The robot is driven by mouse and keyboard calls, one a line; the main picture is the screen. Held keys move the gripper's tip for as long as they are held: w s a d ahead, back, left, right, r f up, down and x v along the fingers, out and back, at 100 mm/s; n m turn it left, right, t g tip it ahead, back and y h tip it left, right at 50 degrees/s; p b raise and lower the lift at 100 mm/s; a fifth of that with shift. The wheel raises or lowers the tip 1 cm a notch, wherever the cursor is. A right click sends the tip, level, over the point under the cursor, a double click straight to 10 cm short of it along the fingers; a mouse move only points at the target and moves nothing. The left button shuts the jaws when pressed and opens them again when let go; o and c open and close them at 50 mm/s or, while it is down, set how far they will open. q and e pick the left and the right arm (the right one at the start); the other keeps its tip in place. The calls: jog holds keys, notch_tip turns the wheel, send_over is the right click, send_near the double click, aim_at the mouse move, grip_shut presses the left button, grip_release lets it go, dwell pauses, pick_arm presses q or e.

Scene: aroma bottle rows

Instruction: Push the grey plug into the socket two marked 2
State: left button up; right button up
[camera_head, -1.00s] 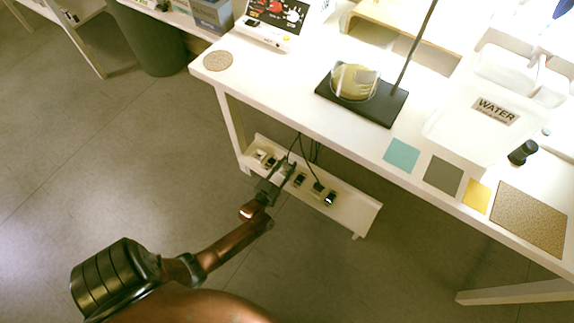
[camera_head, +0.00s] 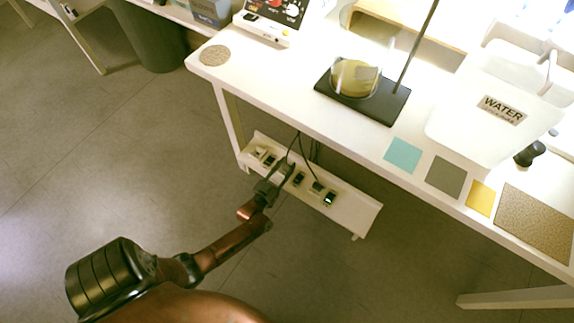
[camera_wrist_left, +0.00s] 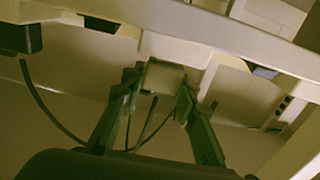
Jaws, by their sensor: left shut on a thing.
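My left gripper (camera_head: 283,172) reaches in low under the bench, at the white socket strip (camera_head: 346,214). In the left wrist view, the two dark fingers of my left gripper (camera_wrist_left: 158,90) stand on either side of a pale grey block, which looks like the grey plug (camera_wrist_left: 164,77), and are shut on it. The plug is close to the strip; whether it touches or enters a socket cannot be told. The number marks are too small to read, and the fingers hide part of the strip. My right gripper is not in view.
Dark plugs or adapters (camera_head: 329,198) sit along the strip, with black cables (camera_head: 300,146) hanging down to it. The white bench top (camera_head: 285,87) overhangs the strip. A bench leg (camera_head: 230,128) stands at the strip's left end. The floor in front is clear.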

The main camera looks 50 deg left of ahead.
pick_arm(q)
jog(key=shift+f, duration=0.4)
jog(key=o, duration=1.2)
jog(key=shift+s, duration=0.1)
jog(key=v, duration=1.1)
jog(key=shift+s+d, duration=0.15)
jog(key=shift+s, duration=0.2)
